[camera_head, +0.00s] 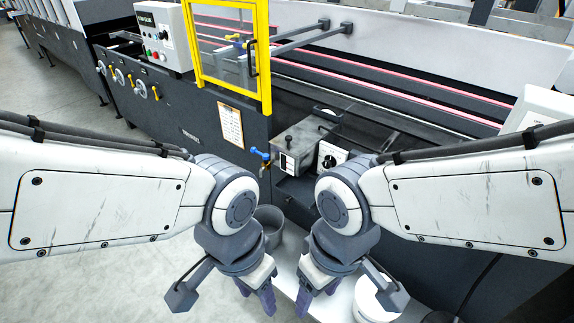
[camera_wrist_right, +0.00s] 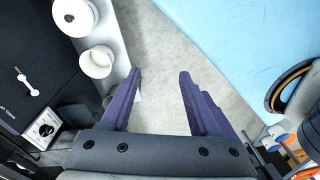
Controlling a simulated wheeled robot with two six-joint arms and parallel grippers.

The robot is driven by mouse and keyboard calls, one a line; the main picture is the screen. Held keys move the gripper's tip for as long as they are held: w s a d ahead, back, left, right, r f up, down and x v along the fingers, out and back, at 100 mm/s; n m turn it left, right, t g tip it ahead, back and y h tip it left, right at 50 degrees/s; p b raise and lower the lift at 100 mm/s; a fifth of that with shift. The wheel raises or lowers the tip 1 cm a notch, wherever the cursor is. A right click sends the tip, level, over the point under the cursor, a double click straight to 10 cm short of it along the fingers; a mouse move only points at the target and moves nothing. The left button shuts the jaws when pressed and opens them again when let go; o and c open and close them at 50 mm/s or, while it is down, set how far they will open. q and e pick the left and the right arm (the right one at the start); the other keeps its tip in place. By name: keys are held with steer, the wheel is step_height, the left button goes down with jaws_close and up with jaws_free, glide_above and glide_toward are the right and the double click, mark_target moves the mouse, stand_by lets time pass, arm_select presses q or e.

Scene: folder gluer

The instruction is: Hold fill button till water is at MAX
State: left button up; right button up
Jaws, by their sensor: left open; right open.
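A grey metal tank (camera_head: 303,145) with a lid sits on the machine's side, above and beyond my grippers. Its front has a narrow pale strip (camera_head: 287,163) with dark marks; I cannot read a water level or a MAX mark. Beside it is a white panel with a black dial (camera_head: 327,160); the dial also shows in the right wrist view (camera_wrist_right: 44,129). I cannot pick out a fill button. My left gripper (camera_head: 257,297) and my right gripper (camera_head: 308,298) hang low in front of the machine, apart from the tank. The right gripper's open, empty fingers (camera_wrist_right: 160,80) point over the floor.
A blue-handled tap (camera_head: 262,160) is left of the tank. A yellow-framed guard (camera_head: 231,93) and a control box (camera_head: 163,37) with buttons stand further left. A grey container (camera_head: 270,217) and a white tub (camera_head: 375,298) stand low by my grippers. Floor at left is clear.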

jaws_close()
stand_by(1.4)
